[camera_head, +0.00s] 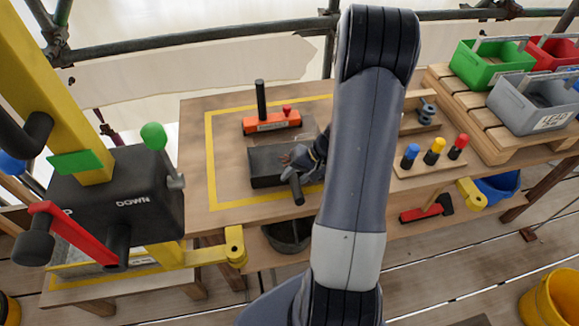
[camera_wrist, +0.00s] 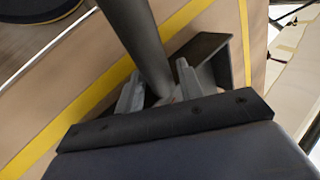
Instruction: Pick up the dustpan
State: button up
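The black dustpan (camera_head: 264,166) lies within the yellow-lined area of the wooden table in the head view. Its dark round handle (camera_head: 298,190) points toward the front. My gripper (camera_head: 297,164) is at the handle, beside the pan. In the wrist view the handle (camera_wrist: 143,45) runs between the two grey fingers of my gripper (camera_wrist: 160,88), and part of the pan (camera_wrist: 208,56) shows behind the right finger. The fingers are very near the handle on both sides. I cannot tell whether they press on it.
An orange brush (camera_head: 270,123) with an upright black handle stands just behind the dustpan. Blue, yellow and red pegs (camera_head: 434,151) stand to the right. A black DOWN control box (camera_head: 125,200) is at left. Green (camera_head: 482,68) and grey (camera_head: 530,105) bins are at far right.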

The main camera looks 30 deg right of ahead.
jog(key=shift+w+a+f, duration=0.1)
jog(key=shift+a+f, duration=0.1)
jog(key=shift+f, duration=0.15)
grip_shut()
